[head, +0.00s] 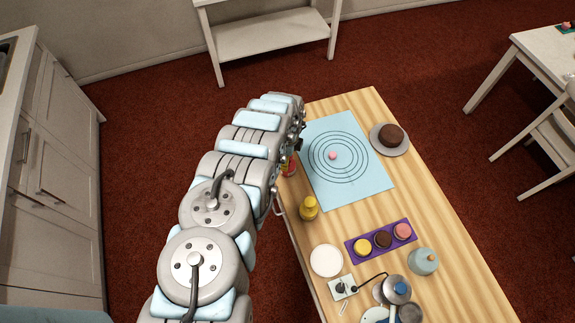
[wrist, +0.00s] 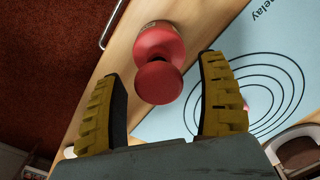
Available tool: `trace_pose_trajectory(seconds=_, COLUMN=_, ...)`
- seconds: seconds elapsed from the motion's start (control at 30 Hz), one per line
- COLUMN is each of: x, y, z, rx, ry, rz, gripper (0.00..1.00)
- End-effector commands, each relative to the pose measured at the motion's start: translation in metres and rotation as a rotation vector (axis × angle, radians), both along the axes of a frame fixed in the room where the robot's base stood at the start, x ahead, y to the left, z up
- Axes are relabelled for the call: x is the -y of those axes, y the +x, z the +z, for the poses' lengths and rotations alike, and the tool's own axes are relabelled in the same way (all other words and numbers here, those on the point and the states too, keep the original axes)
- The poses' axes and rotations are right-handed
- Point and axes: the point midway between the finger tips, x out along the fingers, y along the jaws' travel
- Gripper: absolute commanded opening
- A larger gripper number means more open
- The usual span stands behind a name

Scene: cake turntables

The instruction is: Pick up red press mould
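The red press mould (wrist: 159,45) stands near the table's edge, with a round knob (wrist: 159,83) toward the wrist camera and a wider body beyond it. In the head view the mould (head: 290,167) shows only in part beside my arm, which hides the rest. My gripper (wrist: 160,68) is open, its two yellow-padded fingers on either side of the knob in the picture. No contact with the mould shows. In the head view my gripper is hidden behind my arm.
A light blue mat (head: 370,187) with printed rings lies right of the mould, a small pink piece (head: 333,156) on it. A yellow bottle (head: 309,208) stands nearer on the table.

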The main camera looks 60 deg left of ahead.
Motion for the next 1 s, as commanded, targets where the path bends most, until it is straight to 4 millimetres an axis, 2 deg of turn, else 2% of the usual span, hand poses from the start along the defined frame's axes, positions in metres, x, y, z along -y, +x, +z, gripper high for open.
trace_pose_trajectory(seconds=0.03, x=0.0, y=0.0, z=0.0, rx=0.0, ry=0.0, rz=0.0, gripper=0.6)
trace_pose_trajectory(seconds=0.23, x=0.0, y=0.0, z=0.0, rx=-0.001, ry=-0.001, rz=0.0, gripper=0.03)
trace_pose_trajectory(seconds=0.27, x=0.0, y=0.0, z=0.0, rx=-0.001, ry=-0.001, rz=0.0, gripper=0.0)
trace_pose_trajectory(seconds=0.77, x=0.001, y=0.0, z=0.004, rx=-0.001, ry=-0.003, rz=0.0, gripper=0.0)
trace_pose_trajectory(seconds=1.0, x=-0.002, y=0.001, z=0.025, rx=0.001, ry=0.002, rz=-0.001, gripper=0.0)
